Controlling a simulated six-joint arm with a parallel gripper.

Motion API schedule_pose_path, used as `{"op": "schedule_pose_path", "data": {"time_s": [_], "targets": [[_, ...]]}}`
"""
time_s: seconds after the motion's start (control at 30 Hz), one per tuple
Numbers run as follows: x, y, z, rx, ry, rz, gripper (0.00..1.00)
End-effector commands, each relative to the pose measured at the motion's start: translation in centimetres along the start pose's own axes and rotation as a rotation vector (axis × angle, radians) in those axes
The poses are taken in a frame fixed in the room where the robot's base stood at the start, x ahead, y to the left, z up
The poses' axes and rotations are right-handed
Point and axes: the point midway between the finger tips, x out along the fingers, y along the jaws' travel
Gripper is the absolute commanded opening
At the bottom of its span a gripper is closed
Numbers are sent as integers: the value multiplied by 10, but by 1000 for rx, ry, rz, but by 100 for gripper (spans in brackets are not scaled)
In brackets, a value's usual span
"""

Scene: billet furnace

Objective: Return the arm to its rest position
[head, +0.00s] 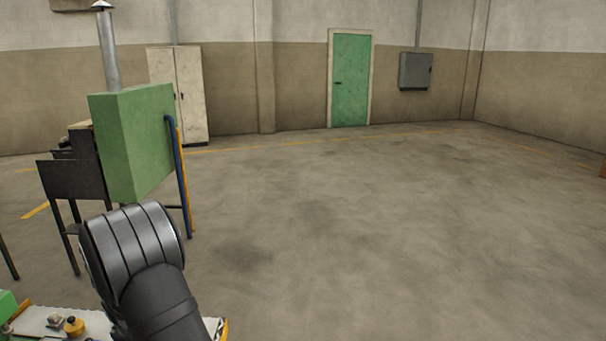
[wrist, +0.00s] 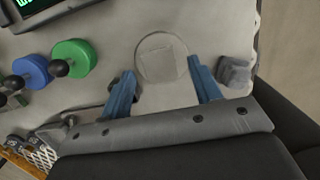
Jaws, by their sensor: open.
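My gripper (wrist: 163,86) shows in the wrist view with its two blue fingers spread apart and nothing between them. Beyond the fingertips is a light panel (wrist: 140,25) with a pale round mark or disc (wrist: 162,58) on it. Whether the fingertips touch the panel I cannot tell. In the head view my dark arm (head: 150,270) rises from the bottom left, bent, and my gripper is out of sight.
A green furnace-like box (head: 133,140) with a chimney stands left, close beyond my arm. Blue (wrist: 31,70) and green (wrist: 74,58) knobs and a grey block (wrist: 234,72) flank the fingers. A cluttered bench (head: 38,320) lies lower left. Floor at right is clear.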

Motion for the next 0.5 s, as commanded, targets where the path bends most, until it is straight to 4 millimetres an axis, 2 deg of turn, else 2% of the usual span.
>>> {"op": "schedule_pose_path", "data": {"time_s": [0.1,0.2,0.5], "targets": [[22,-1,-4,-1,3,-3,58],[-4,1,-2,0,-4,3,58],[-63,1,-2,0,-3,3,58]]}}
